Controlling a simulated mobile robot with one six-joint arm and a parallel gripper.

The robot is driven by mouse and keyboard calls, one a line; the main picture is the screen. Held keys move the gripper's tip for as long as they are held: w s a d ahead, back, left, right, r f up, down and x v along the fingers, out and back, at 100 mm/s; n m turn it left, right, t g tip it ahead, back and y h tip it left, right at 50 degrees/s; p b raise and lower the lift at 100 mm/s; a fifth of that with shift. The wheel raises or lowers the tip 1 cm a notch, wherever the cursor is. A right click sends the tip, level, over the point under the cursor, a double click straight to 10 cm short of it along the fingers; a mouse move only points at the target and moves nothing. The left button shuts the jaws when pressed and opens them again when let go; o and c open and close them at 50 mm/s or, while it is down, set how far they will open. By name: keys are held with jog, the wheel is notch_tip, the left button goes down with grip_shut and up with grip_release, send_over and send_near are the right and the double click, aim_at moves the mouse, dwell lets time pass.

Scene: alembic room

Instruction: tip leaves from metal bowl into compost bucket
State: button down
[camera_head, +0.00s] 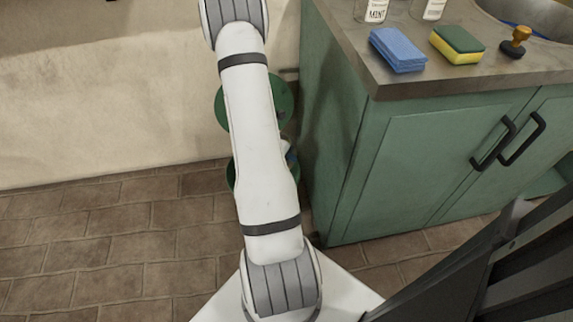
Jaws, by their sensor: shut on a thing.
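A dark green round thing (284,101), perhaps the raised lid of the compost bucket, shows on both sides of my white arm near the wall. Below it, a green curved edge (232,176), likely the bucket itself, shows at the left of the arm. The arm covers most of both. My gripper is hidden behind the arm. I see no metal bowl and no leaves.
A green cabinet (425,165) with black handles stands close at the right. Its countertop (400,84) holds blue cloths (397,50), a sponge (457,44), a wooden-handled stopper (516,42) and jars (375,11). The brown tiled floor (110,235) at the left is clear.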

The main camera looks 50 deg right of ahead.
jog(key=shift+d+r+g+h+b, duration=0.1)
jog(key=shift+r+g+h+b, duration=0.1)
jog(key=shift+g+h+b, duration=0.7)
jog(key=w+a+g+h+b, duration=0.5)
jog(key=w+a+h, duration=0.2)
jog(key=a+h, duration=0.1)
jog(key=shift+w+a+f+n+g, duration=0.3)
jog(key=shift+w+a+g, duration=0.1)
jog(key=shift+a, duration=0.35)
